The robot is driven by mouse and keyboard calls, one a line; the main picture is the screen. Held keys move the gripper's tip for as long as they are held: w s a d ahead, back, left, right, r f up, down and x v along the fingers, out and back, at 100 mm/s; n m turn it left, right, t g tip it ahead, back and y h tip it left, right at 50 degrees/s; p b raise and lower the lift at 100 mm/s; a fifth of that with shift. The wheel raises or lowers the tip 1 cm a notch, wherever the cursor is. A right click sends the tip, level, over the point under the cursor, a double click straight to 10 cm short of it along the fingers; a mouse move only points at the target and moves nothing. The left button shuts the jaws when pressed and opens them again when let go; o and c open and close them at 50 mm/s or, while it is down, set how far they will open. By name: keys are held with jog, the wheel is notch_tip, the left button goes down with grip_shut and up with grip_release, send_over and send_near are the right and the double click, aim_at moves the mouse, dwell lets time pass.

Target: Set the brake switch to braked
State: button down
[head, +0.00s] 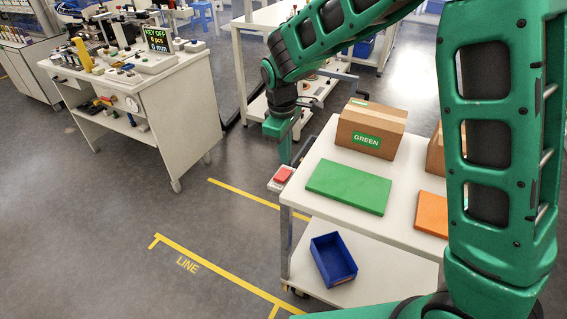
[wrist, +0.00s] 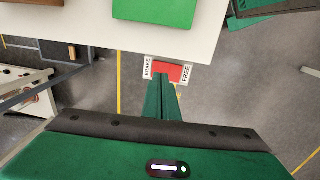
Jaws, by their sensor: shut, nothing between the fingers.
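The brake switch is a red rocker on a small pale plate at the cart's edge, in the head view (head: 283,175) and the wrist view (wrist: 172,68). In the wrist view its plate reads BRAKE on the left and FREE on the right. I cannot tell which way the rocker is tipped. My gripper (head: 286,160) points down close to the switch. In the wrist view my gripper's shut, empty fingers (wrist: 160,80) overlap the near, left part of the red rocker. I cannot tell whether they touch it.
The white cart (head: 310,177) carries a green mat (head: 348,187), an orange mat (head: 432,214) and a cardboard box marked GREEN (head: 370,128). A blue bin (head: 333,260) sits on its lower shelf. A cluttered workbench (head: 150,100) stands left. Floor between is clear.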

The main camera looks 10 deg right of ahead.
notch_tip(320, 180, up, 10)
jog(key=shift+w+d+f, duration=0.2)
jog(key=shift+w+d, duration=0.1)
jog(key=shift+w, duration=0.15)
jog(key=s+d+r+m, duration=0.2)
jog(key=s+d+m, duration=0.3)
jog(key=d, duration=0.7)
jog(key=s+d+r+m, duration=0.1)
jog(key=s+d+m, duration=0.3)
jog(key=s+d, duration=0.55)
jog(key=s+d+f+m, duration=0.1)
jog(key=s+d+m, duration=0.3)
jog(key=s, duration=0.5)
jog(key=s+d+f+m, duration=0.2)
jog(key=s+d+m, duration=0.3)
jog(key=s+d, duration=0.2)
jog(key=s, duration=0.2)
jog(key=shift+s+d+g+y, duration=0.35)
jog(key=shift+g+y, duration=0.05)
jog(key=shift+f, duration=0.1)
